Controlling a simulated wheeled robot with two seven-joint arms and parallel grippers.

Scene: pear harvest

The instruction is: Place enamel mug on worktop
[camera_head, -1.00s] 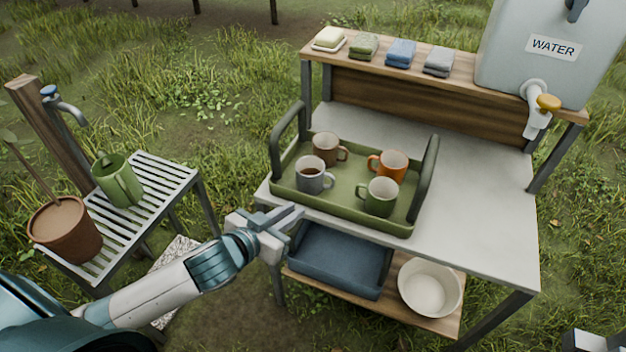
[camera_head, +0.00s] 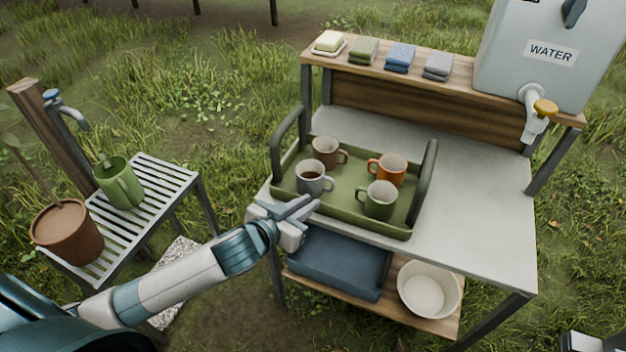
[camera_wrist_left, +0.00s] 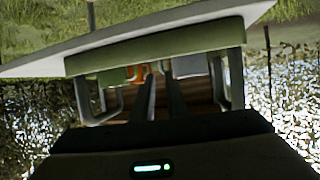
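Several mugs stand upright in a green tray on the worktop (camera_head: 480,225). They are a grey mug (camera_head: 310,187) with a dark inside, a brown mug (camera_head: 324,152), an orange mug (camera_head: 392,171) and a green mug (camera_head: 381,207). I cannot tell which is the enamel one. The tray (camera_head: 345,216) has two tall side handles. My left gripper (camera_head: 303,208) is at the tray's front left edge, close to the grey mug. Its fingers are slightly apart and empty; they also show in the left wrist view (camera_wrist_left: 162,92). A grey-white part at the lower right may be my right gripper (camera_head: 583,342).
A blue tray (camera_head: 335,268) and a white basin (camera_head: 428,290) are on the lower shelf. A water tank (camera_head: 540,60) with a tap stands at the back right. A slatted stand (camera_head: 155,190) with a green jug and a plant pot is at left. The worktop's right side is clear.

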